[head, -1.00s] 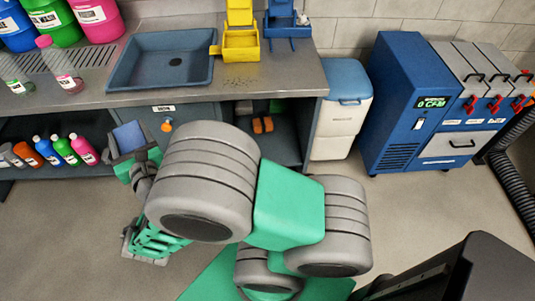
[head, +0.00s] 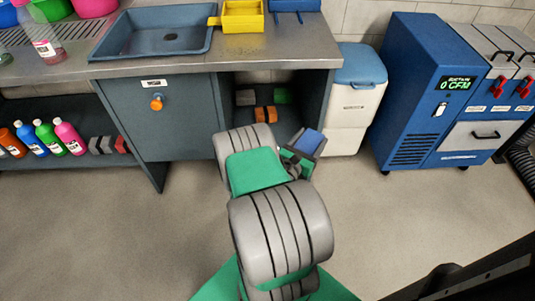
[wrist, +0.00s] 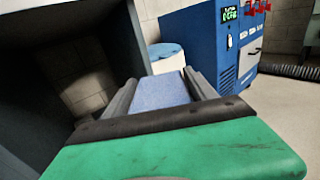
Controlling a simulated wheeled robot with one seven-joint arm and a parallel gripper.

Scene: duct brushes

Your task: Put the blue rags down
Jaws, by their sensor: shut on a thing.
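My gripper (head: 301,152) is shut on the blue rags (head: 310,142), a flat blue block. In the head view they are at the right edge of the bench's open bay, in front of the white bin. In the wrist view the blue rags (wrist: 158,93) lie between the two grey fingers, clear of any visible surface. The underside of the rags is hidden.
The open bay (head: 285,77) under the bench holds orange rags (head: 265,114), with grey and green ones behind. A white bin with blue lid (head: 356,78) and a blue machine (head: 420,85) stand to the right. The floor at left is clear.

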